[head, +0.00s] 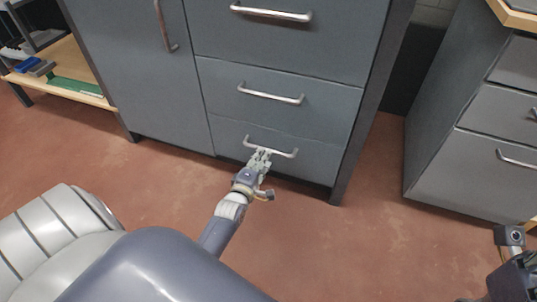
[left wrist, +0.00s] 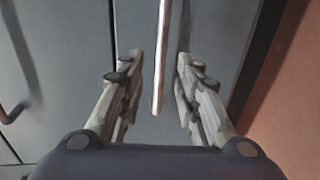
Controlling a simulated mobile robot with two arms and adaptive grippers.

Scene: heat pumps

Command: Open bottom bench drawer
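The bottom bench drawer (head: 318,165) is the lowest of the stacked grey drawers in the head view. Its front looks flush with the drawer above, so it appears shut. Its silver bar handle (head: 284,153) runs across the upper part of the front. My left gripper (head: 260,155) is at this handle. In the left wrist view my left gripper (left wrist: 159,68) is open, with one finger on each side of the handle (left wrist: 160,60) and visible gaps on both sides. My right gripper's fingers are not in view; only part of my right arm shows at the lower right.
Two more shut drawers, the middle (head: 285,110) and upper (head: 270,50), sit above. A cabinet door (head: 150,80) is to the left. Another grey drawer cabinet (head: 470,175) stands at right. The red floor (head: 365,240) in front is clear.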

